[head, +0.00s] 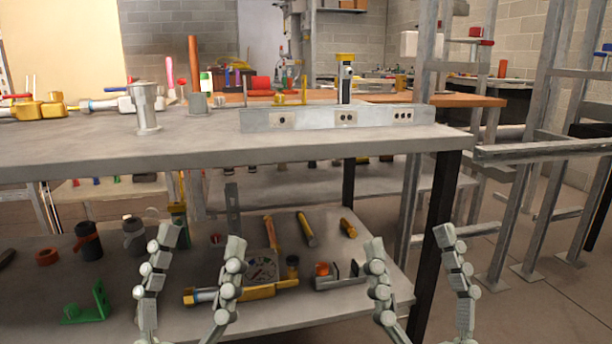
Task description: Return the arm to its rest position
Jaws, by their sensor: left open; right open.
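My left gripper (201,246) is at the lower left of the head view, its two grey jointed fingers spread apart with nothing between them. My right gripper (411,246) is at the lower right, also with fingers spread and empty. Both point upward in the picture, in front of the workbench's lower shelf. The two grippers are apart from each other. The arms behind them are mostly below the frame.
Metal racks (545,150) stand at right.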

